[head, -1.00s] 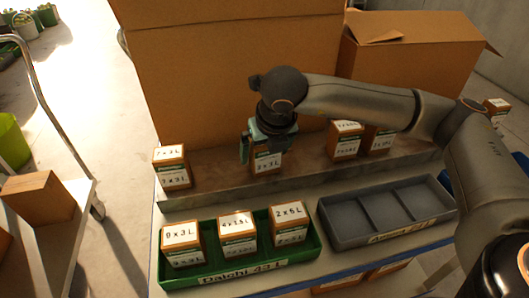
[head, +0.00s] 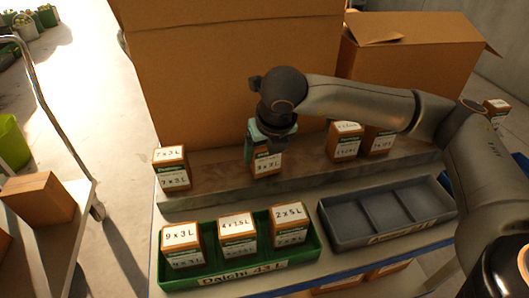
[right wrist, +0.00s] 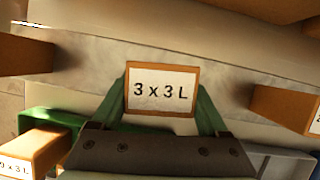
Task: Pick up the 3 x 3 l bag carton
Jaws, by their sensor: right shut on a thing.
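The 3 x 3 L bag carton (head: 267,164) is a small brown box with a white label, at the middle of the raised grey ledge (head: 222,182). Its label reads clearly in the right wrist view (right wrist: 160,90). My right gripper (head: 264,147) comes down on it from above and is shut on it, with one finger against each side. The gripper hides part of the carton's top in the head view. The carton appears to rest on the ledge still; I see no clear gap under it. My left gripper is not in view.
A 7 x 3 L carton (head: 172,170) stands left on the ledge and two cartons (head: 345,142) stand right. In front are a green Daichi tray (head: 216,274) with three cartons and an empty grey tray (head: 340,238). A large cardboard box (head: 200,90) rises behind.

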